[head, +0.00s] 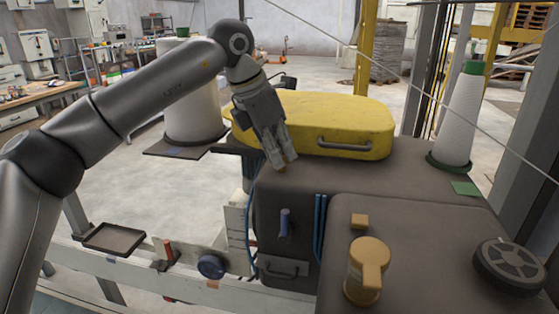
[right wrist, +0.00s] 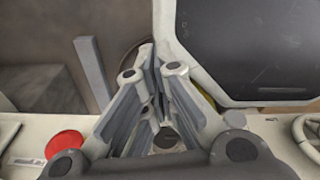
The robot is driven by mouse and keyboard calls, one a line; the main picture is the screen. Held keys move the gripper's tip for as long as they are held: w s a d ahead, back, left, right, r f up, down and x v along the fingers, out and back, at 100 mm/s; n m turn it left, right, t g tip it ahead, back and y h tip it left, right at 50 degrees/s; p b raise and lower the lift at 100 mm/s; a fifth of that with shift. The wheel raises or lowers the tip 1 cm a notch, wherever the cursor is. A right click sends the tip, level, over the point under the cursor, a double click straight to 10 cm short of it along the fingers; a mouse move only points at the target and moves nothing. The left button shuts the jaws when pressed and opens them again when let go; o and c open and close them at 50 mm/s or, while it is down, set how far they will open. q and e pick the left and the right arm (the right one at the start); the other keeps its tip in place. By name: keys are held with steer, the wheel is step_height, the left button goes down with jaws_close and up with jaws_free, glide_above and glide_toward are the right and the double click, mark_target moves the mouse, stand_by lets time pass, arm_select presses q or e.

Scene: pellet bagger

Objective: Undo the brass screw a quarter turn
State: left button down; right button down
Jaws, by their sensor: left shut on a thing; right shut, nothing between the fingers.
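My left gripper (head: 283,166) points down at the far left edge of the dark machine top, just in front of the yellow cover. Its fingers are shut on a small brownish piece at the tips, apparently the brass screw; the fingers hide most of it, so its turn angle cannot be told. My right gripper (right wrist: 152,62) shows only in the right wrist view, with its fingers together and nothing seen between them.
The yellow cover (head: 335,115) with a handle lies behind the left gripper. A white thread cone (head: 461,115) stands at the right. A yellow-tan knobbed fitting (head: 366,270), a small tan block (head: 359,221) and a black handwheel (head: 508,265) are nearer. A red button (right wrist: 64,144) is beside the right gripper.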

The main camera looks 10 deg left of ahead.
arm_select(q)
steer(key=n+y+b, duration=0.1)
steer(key=n, duration=0.1)
steer(key=n+t+b, duration=0.1)
steer(key=n+b, duration=0.1)
steer(key=n, duration=0.1)
steer(key=shift+s+d+n+y, duration=0.1)
steer(key=shift+d+n+y, duration=0.05)
steer(key=shift+n+y, duration=0.2)
steer(key=shift+n+t+y+b, duration=0.3)
steer(key=shift+n+y+b, duration=0.55)
steer(key=shift+n, duration=1.3)
steer(key=c, duration=1.6)
jaws_free()
steer(key=shift+r, duration=0.15)
steer(key=v, duration=1.1)
steer(key=shift+s+d+r, duration=0.15)
steer(key=shift+d+r, duration=0.05)
steer(key=shift+r, duration=0.15)
